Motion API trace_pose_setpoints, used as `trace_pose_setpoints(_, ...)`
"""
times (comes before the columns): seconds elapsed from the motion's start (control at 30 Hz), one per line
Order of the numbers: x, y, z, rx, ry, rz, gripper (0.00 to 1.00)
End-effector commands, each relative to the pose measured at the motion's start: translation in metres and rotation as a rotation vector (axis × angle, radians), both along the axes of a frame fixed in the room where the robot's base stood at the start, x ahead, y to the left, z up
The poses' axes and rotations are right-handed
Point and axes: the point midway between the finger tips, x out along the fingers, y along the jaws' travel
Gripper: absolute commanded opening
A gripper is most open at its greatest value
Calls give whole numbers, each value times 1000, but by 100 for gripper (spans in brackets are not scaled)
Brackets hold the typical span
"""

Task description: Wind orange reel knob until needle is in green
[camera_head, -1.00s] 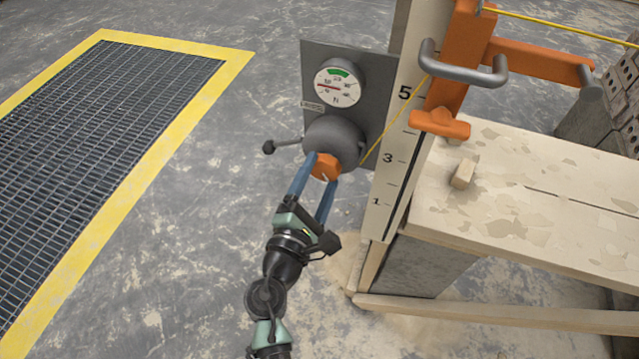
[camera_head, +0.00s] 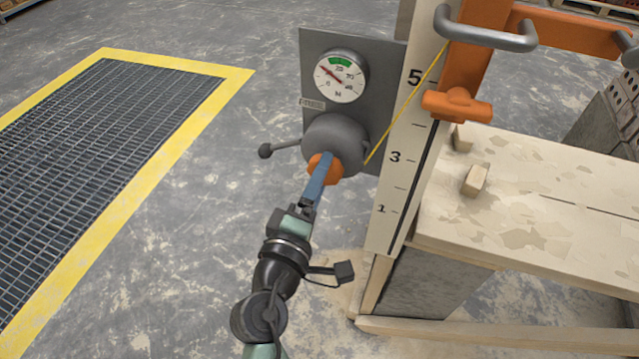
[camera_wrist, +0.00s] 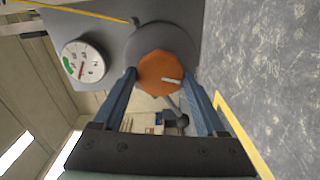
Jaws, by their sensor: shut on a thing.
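The orange knob (camera_head: 315,166) sits on the front of the round grey reel (camera_head: 330,135), which is fixed to a grey panel. My gripper (camera_head: 322,174) is shut on the knob, its blue fingers seen nearly edge-on. In the wrist view one finger lies on each side of the knob (camera_wrist: 160,66), and a white mark shows on its face. The round gauge (camera_head: 341,88) above the reel has a green band at the top of its dial. Its red needle points to the upper left, to the left of the green band.
A crank-like lever (camera_head: 265,151) sticks out left of the reel. A yellow cord (camera_head: 405,106) runs up right past a numbered scale board (camera_head: 398,180). A pale bench (camera_head: 520,205) with wood blocks stands right. A yellow-edged floor grate (camera_head: 90,140) lies left.

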Motion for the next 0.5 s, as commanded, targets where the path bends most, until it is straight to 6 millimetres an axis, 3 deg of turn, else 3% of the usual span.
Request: trace_pose_setpoints(0.5,0,0,0,44,-12,-1,18)
